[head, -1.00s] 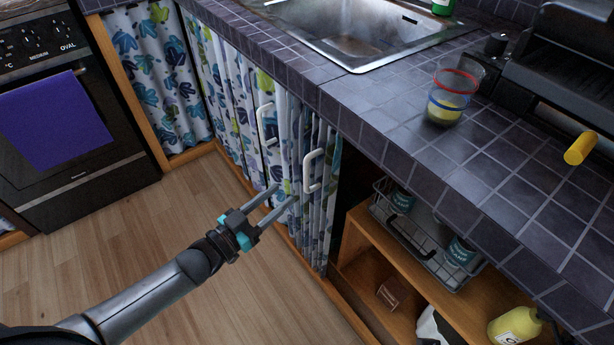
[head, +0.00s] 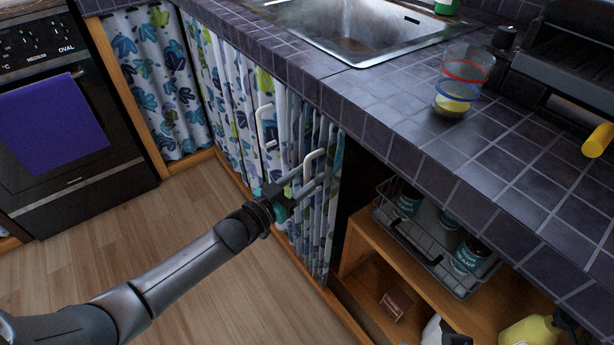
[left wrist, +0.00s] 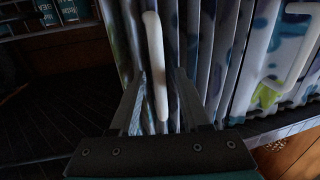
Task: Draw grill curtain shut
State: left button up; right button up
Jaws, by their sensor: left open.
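The grill curtain (head: 321,225), white with blue and green leaves, hangs bunched in folds at the left end of the open shelf bay. Its white handle (head: 309,160) is on its front. My left gripper (head: 310,177) is open at the lower part of this handle. In the left wrist view, the handle (left wrist: 155,60) stands between the two spread fingers (left wrist: 162,75), with the curtain folds behind it. I cannot tell whether a finger touches it. The black grill (head: 562,75) stands on the counter above the bay. My right gripper is not in view.
A second curtain (head: 232,110) with its own white handle (head: 265,128) hangs to the left. The open bay holds a wire basket (head: 425,250) with cans and a yellow bottle (head: 530,332). The wood floor is clear.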

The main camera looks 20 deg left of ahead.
pick_arm(q)
grip_shut()
dwell(0.3)
dwell(1.1)
